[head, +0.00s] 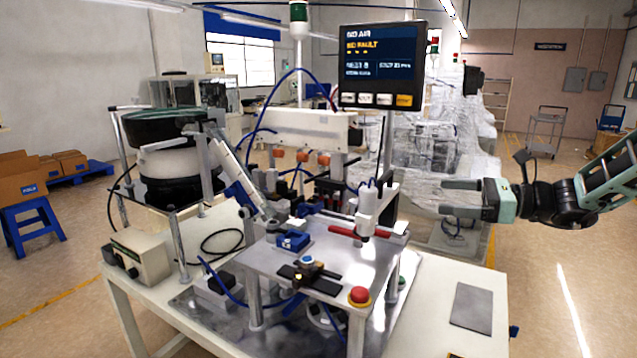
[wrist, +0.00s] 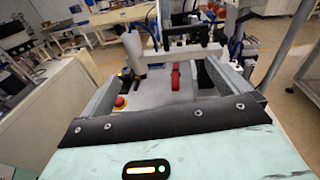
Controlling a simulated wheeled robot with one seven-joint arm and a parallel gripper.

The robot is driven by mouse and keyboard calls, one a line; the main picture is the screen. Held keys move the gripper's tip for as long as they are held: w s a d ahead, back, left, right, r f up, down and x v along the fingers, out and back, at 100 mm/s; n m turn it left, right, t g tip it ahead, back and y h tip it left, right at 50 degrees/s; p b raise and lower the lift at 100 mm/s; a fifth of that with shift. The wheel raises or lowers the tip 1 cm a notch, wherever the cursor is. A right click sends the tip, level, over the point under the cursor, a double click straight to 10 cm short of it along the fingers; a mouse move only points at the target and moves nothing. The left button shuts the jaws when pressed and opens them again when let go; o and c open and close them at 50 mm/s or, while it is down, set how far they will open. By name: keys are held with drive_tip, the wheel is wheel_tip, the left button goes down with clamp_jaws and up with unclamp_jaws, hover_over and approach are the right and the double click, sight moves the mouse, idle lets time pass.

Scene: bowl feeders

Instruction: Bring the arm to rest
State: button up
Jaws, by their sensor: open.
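My gripper (head: 460,198) is at the right in the head view, held out level in the air beside the machine bench. Its two fingers point left and are apart, with nothing between them. My arm (head: 570,200) reaches in from the right edge. In the wrist view the two grey fingers of my gripper (wrist: 172,85) stand wide apart at left and right. Between and beyond them the metal plate of the machine shows, with a red part (wrist: 175,78) and a red button (wrist: 120,101).
The bench (head: 460,285) carries a bowl feeder (head: 165,150), a control box (head: 135,255), a raised metal plate (head: 270,265), a red stop button (head: 359,295) and a grey pad (head: 472,307). A screen (head: 382,62) stands on a post left of my gripper. Floor right of the bench is clear.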

drive_tip(key=s+a+f+n+g+h, duration=0.3)
drive_tip(key=s+a+n+g, duration=0.2)
drive_tip(key=s+a+n, duration=0.3)
drive_tip(key=s+a+f+n+g+h, duration=0.3)
drive_tip(key=s+a+n+g, duration=0.2)
drive_tip(key=s+a, duration=0.6)
drive_tip(key=s+d+f+n+t+h, duration=0.1)
drive_tip(key=s+n+h, duration=0.7)
drive_tip(key=s+n, duration=0.8)
wheel_tip(320, 180, down, 2)
drive_tip(key=shift+s+d+f+n+t, duration=0.2)
drive_tip(key=shift+d+n+t, duration=0.25)
drive_tip(key=shift+n, duration=0.35)
drive_tip(key=shift+a, duration=0.15)
drive_tip(key=shift+c, duration=0.3)
